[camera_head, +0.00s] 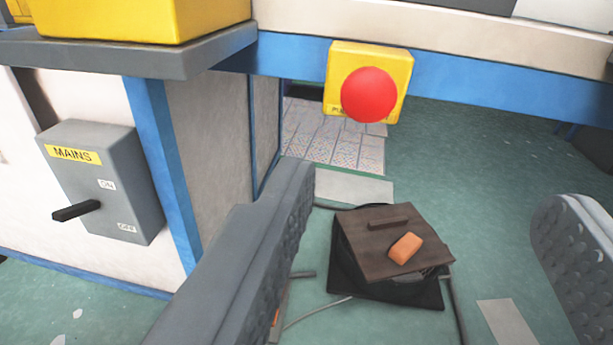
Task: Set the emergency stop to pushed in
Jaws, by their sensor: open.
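The emergency stop is a red mushroom button (369,95) on a yellow box (341,62) with partly hidden lettering. The box is fixed to the front of a blue beam under the bench top. The button faces me, and I cannot tell from this angle whether it is pushed in or out. My gripper (425,215) is open and empty, its two grey padded fingers wide apart at lower left and right. In the picture the button lies above and between the fingers, with nothing touching it.
A grey mains switch box (103,180) with a black lever (77,211) is on the white cabinet at left. A dark treadle (385,240) with an orange block (405,249) sits on the green floor below. A blue beam (470,90) runs along the bench edge.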

